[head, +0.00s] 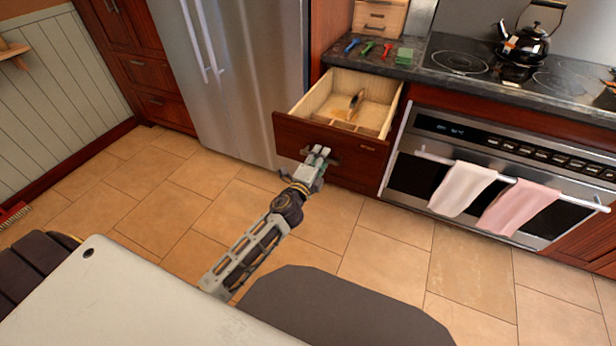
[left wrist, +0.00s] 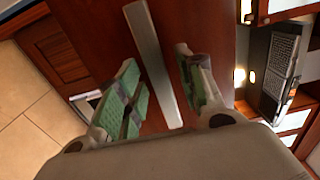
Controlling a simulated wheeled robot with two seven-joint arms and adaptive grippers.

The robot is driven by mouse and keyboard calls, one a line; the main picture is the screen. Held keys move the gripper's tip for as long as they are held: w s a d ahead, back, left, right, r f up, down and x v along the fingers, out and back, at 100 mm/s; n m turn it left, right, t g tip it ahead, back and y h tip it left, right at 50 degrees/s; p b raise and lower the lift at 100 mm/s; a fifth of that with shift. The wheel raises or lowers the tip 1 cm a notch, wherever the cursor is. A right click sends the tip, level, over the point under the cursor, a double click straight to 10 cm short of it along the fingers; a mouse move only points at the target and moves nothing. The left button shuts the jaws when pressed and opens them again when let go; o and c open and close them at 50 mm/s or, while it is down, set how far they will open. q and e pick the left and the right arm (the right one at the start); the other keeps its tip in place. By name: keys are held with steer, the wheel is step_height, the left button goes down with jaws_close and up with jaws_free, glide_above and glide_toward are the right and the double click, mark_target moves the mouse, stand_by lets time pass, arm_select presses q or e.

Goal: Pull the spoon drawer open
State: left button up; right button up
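The spoon drawer (head: 345,150) stands pulled out below the counter, with its pale wooden inside in view. A brown wooden utensil (head: 356,101), perhaps a spoon, lies in it. My left gripper (head: 318,156) is at the lower part of the drawer front. In the left wrist view, the grey bar handle (left wrist: 153,60) runs between the two green-padded fingers (left wrist: 165,95). The fingers are spread, with a visible gap on each side of the bar. Whether either finger touches the handle cannot be told. My right gripper is out of view.
An oven (head: 500,170) with a white towel (head: 463,188) and a pink towel (head: 518,207) stands right of the drawer. A steel fridge (head: 240,75) stands to its left. A kettle (head: 524,45) is on the stove. The tiled floor (head: 385,255) before the drawer is clear.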

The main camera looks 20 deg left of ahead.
arm_select(q)
steer(key=s, duration=1.1)
steer(key=shift+s+a, duration=0.15)
steer(key=shift+a, duration=0.05)
stand_by(0.4)
stand_by(0.6)
